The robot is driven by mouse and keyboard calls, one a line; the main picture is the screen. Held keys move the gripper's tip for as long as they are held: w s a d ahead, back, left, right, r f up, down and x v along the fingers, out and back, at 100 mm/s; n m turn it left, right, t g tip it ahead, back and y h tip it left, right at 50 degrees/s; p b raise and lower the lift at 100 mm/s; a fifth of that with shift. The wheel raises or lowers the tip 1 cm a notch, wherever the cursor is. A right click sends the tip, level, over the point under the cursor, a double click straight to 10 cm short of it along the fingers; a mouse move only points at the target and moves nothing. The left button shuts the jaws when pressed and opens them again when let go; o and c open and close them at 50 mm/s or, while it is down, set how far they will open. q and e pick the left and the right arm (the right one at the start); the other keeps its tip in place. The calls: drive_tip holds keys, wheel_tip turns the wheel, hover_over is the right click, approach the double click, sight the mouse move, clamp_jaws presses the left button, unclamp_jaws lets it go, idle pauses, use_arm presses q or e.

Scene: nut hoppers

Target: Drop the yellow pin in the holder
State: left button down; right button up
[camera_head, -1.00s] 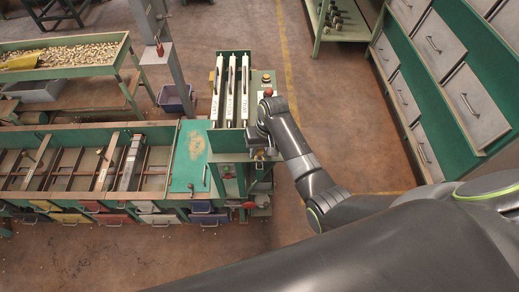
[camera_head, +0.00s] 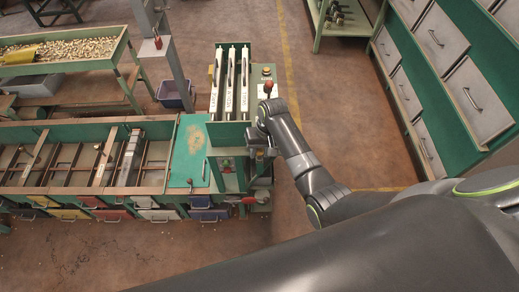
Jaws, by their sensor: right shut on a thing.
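My right gripper (camera_head: 262,155) points down at the front right of the green machine with three upright white-faced channels (camera_head: 231,85). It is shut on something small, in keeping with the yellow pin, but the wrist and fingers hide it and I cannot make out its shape. The gripper is close to the machine's green front frame (camera_head: 229,183); whether it touches is too small to tell. I cannot pick out the holder for certain; it may be in the narrow frame below the channels. My left gripper is not in view.
A long sorting bench (camera_head: 68,190) with divided bays and coloured drawers stands at the left. A raised tray of nuts (camera_head: 75,48) is behind it. A drawer cabinet (camera_head: 440,80) stands at the right. The floor (camera_head: 340,100) between machine and cabinet is clear.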

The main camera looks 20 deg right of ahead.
drive_tip(key=shift+f, duration=0.1)
drive_tip(key=o, duration=1.1)
drive_tip(key=d+r+p, duration=0.1)
drive_tip(key=r, duration=0.4)
drive_tip(key=d+r+p, duration=0.1)
drive_tip(key=r, duration=0.5)
drive_tip(key=d+r+p, duration=0.1)
drive_tip(key=r, duration=0.5)
drive_tip(key=shift+s+d+p, duration=0.1)
drive_tip(key=shift+d+p, duration=0.05)
drive_tip(key=shift+p, duration=0.25)
